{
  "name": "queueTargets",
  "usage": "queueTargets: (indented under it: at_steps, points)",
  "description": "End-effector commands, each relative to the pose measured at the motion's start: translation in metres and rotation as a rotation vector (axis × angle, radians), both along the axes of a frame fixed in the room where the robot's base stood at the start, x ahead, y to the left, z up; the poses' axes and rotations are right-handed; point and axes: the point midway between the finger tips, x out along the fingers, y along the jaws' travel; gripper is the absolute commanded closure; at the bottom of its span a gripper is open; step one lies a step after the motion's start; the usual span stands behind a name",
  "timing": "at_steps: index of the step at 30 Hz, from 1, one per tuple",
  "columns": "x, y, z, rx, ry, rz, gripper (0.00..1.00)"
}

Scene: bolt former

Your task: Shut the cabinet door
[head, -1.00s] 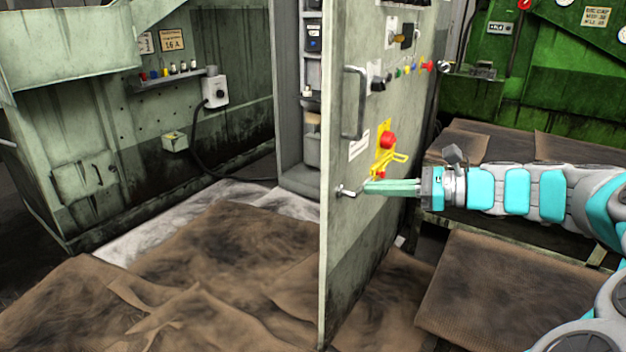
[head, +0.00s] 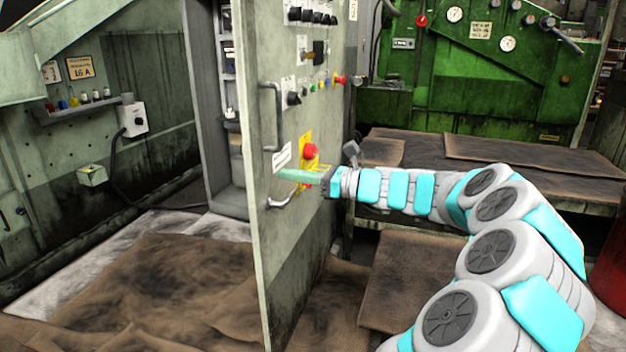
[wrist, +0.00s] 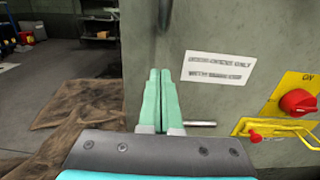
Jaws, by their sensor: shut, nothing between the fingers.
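The cabinet door (head: 290,230) is a worn grey-green panel that stands open in the head view, its face with the controls turned toward my arm. A tall bar handle (head: 271,117) and a lower lever handle (head: 284,201) are near its free edge. My gripper (head: 284,174) is shut and empty, close to the door face just above the lever handle. In the wrist view the teal fingers (wrist: 160,100) are pressed together in front of the door (wrist: 215,30); I cannot tell whether they touch it. The cabinet (head: 226,195) stands open behind, with shelves inside.
A red knob on a yellow plate (head: 309,152) sticks out of the door beside my gripper. Brown cloths (head: 170,285) cover the floor left of the door. A low bench (head: 540,165) and a green machine (head: 490,85) stand at the right.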

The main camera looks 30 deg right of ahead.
Motion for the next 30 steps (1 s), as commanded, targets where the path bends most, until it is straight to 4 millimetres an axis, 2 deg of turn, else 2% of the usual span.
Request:
queueTargets:
  at_steps: [7,23,30]
  points:
    - [0.021,0.017,-0.001,-0.001,0.000,0.001,1.00]
    - [0.025,0.021,0.000,-0.001,-0.001,0.000,1.00]
    - [0.036,0.032,0.001,0.001,0.000,-0.016,1.00]
